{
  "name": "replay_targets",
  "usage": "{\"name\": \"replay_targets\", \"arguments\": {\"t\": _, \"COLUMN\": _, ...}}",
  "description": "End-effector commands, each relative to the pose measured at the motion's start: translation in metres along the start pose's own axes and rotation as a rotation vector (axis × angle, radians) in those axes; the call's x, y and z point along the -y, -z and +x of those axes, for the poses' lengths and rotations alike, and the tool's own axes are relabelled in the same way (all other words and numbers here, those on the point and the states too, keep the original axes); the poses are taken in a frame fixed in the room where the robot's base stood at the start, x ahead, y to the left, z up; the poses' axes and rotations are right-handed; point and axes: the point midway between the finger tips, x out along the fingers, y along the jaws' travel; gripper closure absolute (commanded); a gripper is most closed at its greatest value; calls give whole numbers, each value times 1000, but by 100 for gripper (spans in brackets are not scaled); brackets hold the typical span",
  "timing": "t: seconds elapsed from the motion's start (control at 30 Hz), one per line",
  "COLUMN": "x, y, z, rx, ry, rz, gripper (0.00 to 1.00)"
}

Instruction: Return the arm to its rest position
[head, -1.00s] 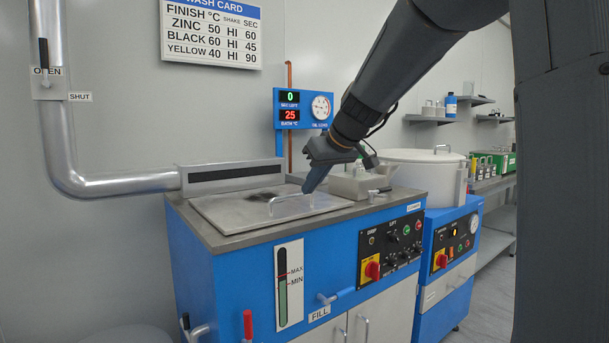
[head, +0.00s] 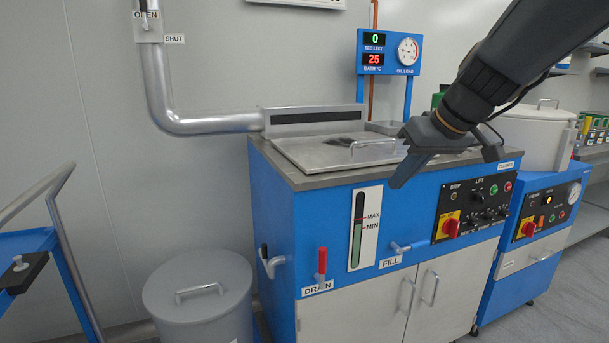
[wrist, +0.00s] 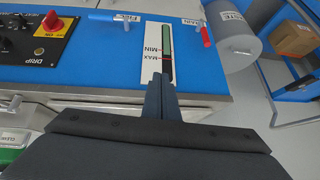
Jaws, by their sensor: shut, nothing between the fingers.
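My gripper (head: 398,182) hangs at the end of my dark grey arm, in front of the upper front edge of the blue wash machine (head: 300,215). It is empty, and in the wrist view its two fingers (wrist: 162,82) lie together, pointing toward the level gauge. The gauge (head: 364,228) has MAX and MIN marks and shows on the machine's front in both views. The machine's flat metal lid (head: 310,152) is down, with its handle behind my gripper in the head view.
A grey lidded bin (head: 200,300) stands left of the machine, and a blue trolley (head: 30,240) is at the far left. A red drain lever (head: 322,262) and a fill tap (head: 405,247) stick out from the machine's front. A white round vessel (head: 535,130) stands at right.

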Motion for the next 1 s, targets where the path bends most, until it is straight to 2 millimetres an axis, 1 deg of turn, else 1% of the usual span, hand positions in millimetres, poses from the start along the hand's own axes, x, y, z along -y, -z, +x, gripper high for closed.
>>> {"name": "replay_targets", "arguments": {"t": 0.03, "x": 29, "y": -18, "z": 12, "rx": 54, "ry": 30, "rz": 2, "gripper": 100}}
{"name": "replay_targets", "arguments": {"t": 0.07, "x": 44, "y": -30, "z": 18, "rx": 91, "ry": 43, "rz": 11, "gripper": 100}}
{"name": "replay_targets", "arguments": {"t": 0.1, "x": 65, "y": -49, "z": 25, "rx": 143, "ry": 58, "rz": 21, "gripper": 100}}
{"name": "replay_targets", "arguments": {"t": 0.17, "x": 92, "y": -77, "z": 34, "rx": 219, "ry": 69, "rz": 35, "gripper": 100}}
{"name": "replay_targets", "arguments": {"t": 0.2, "x": 108, "y": -95, "z": 37, "rx": 264, "ry": 71, "rz": 43, "gripper": 100}}
{"name": "replay_targets", "arguments": {"t": 0.3, "x": 133, "y": -132, "z": 42, "rx": 355, "ry": 64, "rz": 56, "gripper": 100}}
{"name": "replay_targets", "arguments": {"t": 0.4, "x": 150, "y": -160, "z": 44, "rx": 419, "ry": 47, "rz": 64, "gripper": 100}}
{"name": "replay_targets", "arguments": {"t": 0.53, "x": 164, "y": -191, "z": 44, "rx": 485, "ry": 22, "rz": 66, "gripper": 100}}
{"name": "replay_targets", "arguments": {"t": 0.7, "x": 176, "y": -224, "z": 41, "rx": 551, "ry": -16, "rz": 64, "gripper": 100}}
{"name": "replay_targets", "arguments": {"t": 0.87, "x": 183, "y": -254, "z": 38, "rx": 602, "ry": -57, "rz": 58, "gripper": 100}}
{"name": "replay_targets", "arguments": {"t": 0.9, "x": 180, "y": -249, "z": 34, "rx": 600, "ry": -61, "rz": 70, "gripper": 100}}
{"name": "replay_targets", "arguments": {"t": 1.0, "x": 176, "y": -245, "z": 28, "rx": 599, "ry": -67, "rz": 84, "gripper": 100}}
